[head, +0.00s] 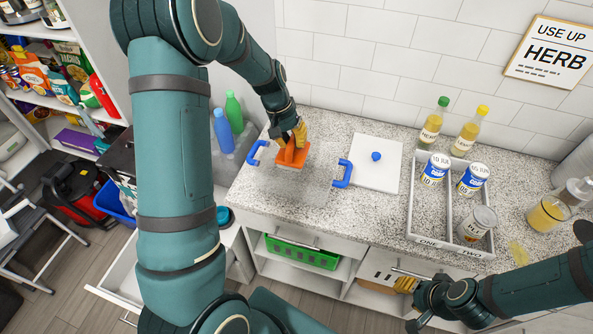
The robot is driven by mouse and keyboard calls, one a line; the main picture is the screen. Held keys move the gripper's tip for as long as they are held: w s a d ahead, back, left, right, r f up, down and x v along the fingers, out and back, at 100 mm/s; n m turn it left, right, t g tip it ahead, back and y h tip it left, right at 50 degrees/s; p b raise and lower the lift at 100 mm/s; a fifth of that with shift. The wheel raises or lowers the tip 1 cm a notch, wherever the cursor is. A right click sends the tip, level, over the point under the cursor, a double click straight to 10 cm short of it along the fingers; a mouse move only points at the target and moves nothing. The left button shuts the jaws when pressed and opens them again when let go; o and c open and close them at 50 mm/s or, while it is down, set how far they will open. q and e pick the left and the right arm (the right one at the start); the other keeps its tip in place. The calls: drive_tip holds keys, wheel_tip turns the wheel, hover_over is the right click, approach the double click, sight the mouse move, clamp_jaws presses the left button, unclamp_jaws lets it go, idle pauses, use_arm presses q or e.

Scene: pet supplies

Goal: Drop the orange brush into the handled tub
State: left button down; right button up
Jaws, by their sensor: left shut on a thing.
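The orange brush (291,156) is in my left gripper (293,138), which is shut on it. The handled tub is see-through, with a blue handle (343,174) on its right and another on its left. It stands on the speckled counter at the left. The brush shows between the two handles, over or inside the tub; its height above the tub's floor is hard to tell. My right gripper (404,284) is at the lower right, in front of the cabinet below the counter edge; its finger gap is not clear.
A white lid with a blue knob (376,157) lies right of the tub. A divided tray (424,226) holding cans stands farther right, with two bottles behind it. A jug (549,214) stands at the far right. Green and blue bottles stand left of the counter.

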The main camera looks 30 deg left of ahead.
use_arm(q)
drive_tip(key=c, duration=0.9)
unclamp_jaws()
drive_tip(key=shift+r, duration=0.1)
drive_tip(key=shift+o, duration=0.2)
drive_tip(key=v, duration=1.2)
